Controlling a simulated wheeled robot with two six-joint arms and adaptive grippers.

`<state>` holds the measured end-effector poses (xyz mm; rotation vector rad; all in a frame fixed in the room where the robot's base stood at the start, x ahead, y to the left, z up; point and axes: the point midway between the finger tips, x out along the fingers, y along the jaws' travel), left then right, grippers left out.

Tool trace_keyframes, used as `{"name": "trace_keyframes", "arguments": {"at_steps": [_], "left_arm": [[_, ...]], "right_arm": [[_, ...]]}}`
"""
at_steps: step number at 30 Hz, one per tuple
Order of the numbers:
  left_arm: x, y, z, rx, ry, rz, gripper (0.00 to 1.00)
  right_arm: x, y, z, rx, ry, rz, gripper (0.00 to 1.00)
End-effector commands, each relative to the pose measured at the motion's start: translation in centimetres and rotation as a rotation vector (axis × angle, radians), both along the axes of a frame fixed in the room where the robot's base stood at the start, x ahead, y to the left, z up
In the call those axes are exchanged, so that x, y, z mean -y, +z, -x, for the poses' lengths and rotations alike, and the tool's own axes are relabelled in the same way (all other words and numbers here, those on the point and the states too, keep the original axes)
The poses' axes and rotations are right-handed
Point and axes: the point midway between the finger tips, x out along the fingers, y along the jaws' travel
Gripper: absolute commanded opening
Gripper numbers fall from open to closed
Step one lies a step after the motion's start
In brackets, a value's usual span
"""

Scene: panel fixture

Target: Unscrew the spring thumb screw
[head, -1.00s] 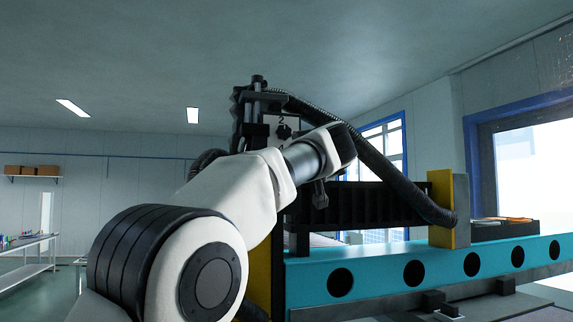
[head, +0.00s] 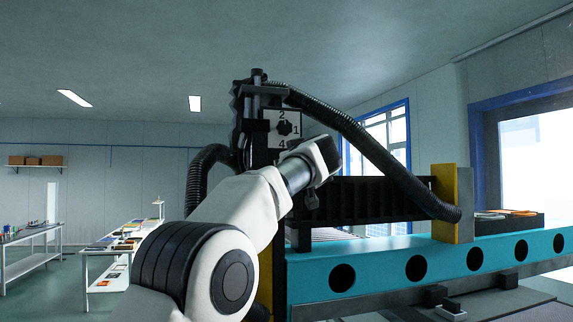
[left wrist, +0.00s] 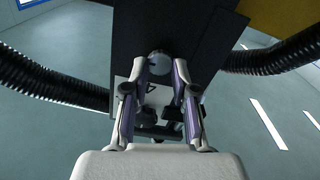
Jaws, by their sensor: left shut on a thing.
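In the left wrist view, the round silver end of the spring thumb screw (left wrist: 159,63) shows against the dark underside of the machine head. My left gripper (left wrist: 165,68) is shut on it, with one finger on either side. In the head view my left arm comes in from the left and reaches up beside the machine head (head: 258,105). My right gripper is in neither view.
A numbered plate with a black knob (head: 284,128) sits just above my wrist. A thick black hose (head: 375,160) arches to the right. A black ribbed beam (head: 375,200), yellow end plate (head: 443,203) and turquoise rail (head: 380,268) lie to the right. Tables stand far left.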

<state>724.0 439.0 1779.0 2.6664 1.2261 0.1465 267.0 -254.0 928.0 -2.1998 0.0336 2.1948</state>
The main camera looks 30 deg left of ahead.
Motion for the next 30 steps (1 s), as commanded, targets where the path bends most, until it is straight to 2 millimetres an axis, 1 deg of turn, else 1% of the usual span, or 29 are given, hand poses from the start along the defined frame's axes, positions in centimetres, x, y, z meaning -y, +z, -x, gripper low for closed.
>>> {"name": "trace_keyframes", "arguments": {"at_steps": [1, 8, 14, 30], "left_arm": [[-0.11, -0.28, -0.09, -0.003, 0.001, 0.003, 0.0], [-0.15, -0.35, -0.11, 0.026, 0.001, 0.031, 0.0], [-0.17, -0.39, -0.13, 0.102, 0.002, 0.096, 0.0], [-0.18, -0.41, -0.12, 0.467, 0.0, 0.408, 0.0]], "right_arm": [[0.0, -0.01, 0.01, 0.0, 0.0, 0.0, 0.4], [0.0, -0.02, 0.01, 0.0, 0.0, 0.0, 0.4], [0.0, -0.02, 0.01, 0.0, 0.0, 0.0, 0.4], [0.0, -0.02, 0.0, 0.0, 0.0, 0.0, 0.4]]}}
